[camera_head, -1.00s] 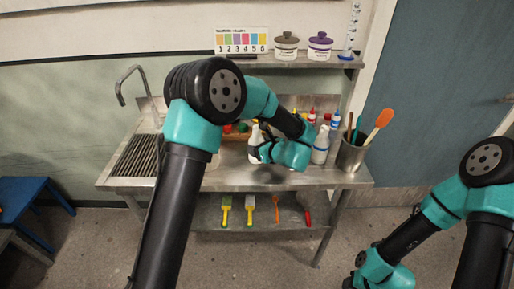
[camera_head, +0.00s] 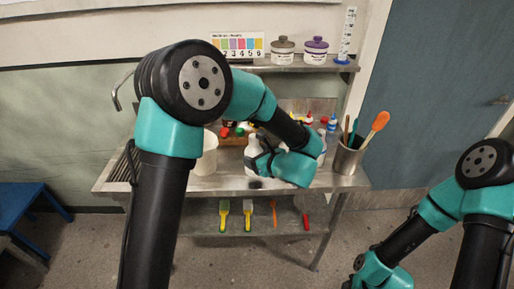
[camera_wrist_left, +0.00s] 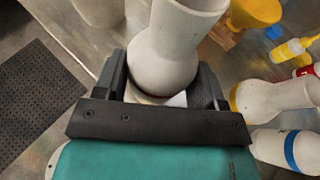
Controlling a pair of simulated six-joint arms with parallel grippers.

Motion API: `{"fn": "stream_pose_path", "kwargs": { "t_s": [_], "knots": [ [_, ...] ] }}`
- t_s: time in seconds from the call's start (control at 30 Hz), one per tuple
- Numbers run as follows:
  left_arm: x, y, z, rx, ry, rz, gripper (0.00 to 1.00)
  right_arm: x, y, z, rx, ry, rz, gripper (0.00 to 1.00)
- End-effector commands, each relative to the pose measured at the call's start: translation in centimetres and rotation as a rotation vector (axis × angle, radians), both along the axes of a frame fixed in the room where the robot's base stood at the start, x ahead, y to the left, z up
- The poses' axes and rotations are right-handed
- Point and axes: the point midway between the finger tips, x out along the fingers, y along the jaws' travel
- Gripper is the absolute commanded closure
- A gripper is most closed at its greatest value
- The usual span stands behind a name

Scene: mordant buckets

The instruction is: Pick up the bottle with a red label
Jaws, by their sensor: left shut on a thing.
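My left gripper (camera_head: 259,158) is shut on a white bottle (camera_head: 252,149) over the metal bench. In the left wrist view the left gripper (camera_wrist_left: 166,88) has its jaws on both sides of this bottle (camera_wrist_left: 170,50), which has a rounded body, a narrower waist and a wider end. A thin red edge and a bit of white show low on it; the rest of its label is hidden by the gripper. Whether it touches the bench is unclear. My right arm is at the right, but its fingers are not visible.
A white container (camera_head: 208,158) is left of the gripper; a metal utensil holder (camera_head: 347,158) is right. A shelf (camera_head: 290,66) with two jars is behind.

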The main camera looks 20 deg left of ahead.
Motion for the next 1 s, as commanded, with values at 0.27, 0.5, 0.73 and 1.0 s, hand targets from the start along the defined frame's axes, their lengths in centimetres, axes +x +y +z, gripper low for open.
{"fn": "stream_pose_path", "kwargs": {
  "t_s": [0.27, 0.5, 0.73, 1.0],
  "knots": [
    [-5.7, -1.6, 0.6, 0.001, 0.0, -0.002, 0.67, 0.0, 0.0, 0.0, 0.0, 0.0, 0.0, 0.57],
    [-7.5, -2.1, 0.8, 0.0, -0.002, -0.001, 0.67, 0.0, 0.0, 0.0, 0.0, 0.0, 0.0, 0.57],
    [-7.6, -2.1, 0.8, 0.0, -0.002, 0.001, 0.67, 0.0, 0.0, 0.0, 0.0, 0.0, 0.0, 0.57],
    [-7.5, -2.1, 0.8, 0.0, -0.001, 0.0, 0.67, 0.0, 0.0, 0.0, 0.0, 0.0, 0.0, 0.57]
  ]
}}
